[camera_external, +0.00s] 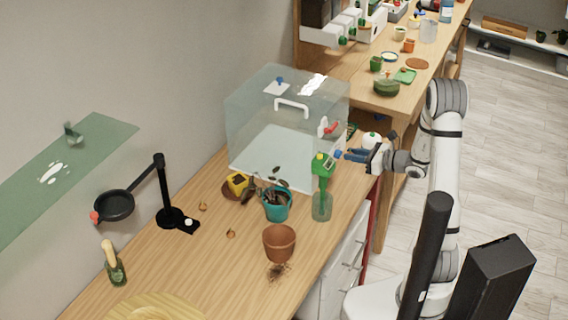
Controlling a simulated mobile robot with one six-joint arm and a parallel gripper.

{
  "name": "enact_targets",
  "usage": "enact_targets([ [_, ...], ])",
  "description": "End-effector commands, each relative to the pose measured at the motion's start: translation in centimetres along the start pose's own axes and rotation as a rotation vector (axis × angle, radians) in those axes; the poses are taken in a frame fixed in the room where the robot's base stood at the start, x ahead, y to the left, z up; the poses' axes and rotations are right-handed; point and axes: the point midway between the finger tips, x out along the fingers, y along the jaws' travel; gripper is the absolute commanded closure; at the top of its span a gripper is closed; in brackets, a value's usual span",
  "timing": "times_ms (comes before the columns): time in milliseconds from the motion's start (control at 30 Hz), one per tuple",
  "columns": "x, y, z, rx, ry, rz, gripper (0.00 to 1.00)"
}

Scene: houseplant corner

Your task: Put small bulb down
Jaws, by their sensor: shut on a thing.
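My gripper (346,155) is shut at the right end of the wooden bench, pointing left. It is above the bench beside the green-headed spray bottle (322,199). The small bulb in its jaws is too small and too covered to make out. Two brownish bulb-like things lie apart on the bench to the left, one near the lamp stand (202,206) and one nearer the front (231,233).
A clear box (256,125) with a white handle stands behind the gripper. Bare wood shows front-left.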

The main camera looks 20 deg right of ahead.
Motion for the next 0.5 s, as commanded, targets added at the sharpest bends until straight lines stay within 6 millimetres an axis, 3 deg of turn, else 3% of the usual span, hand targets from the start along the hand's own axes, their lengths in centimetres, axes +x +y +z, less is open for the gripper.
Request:
enact_targets([
  [200,-1.1,0.0,6.6,-0.024,0.044,-0.004,1.0],
  [500,-2.3,0.0,13.7,-0.033,0.109,-0.004,1.0],
])
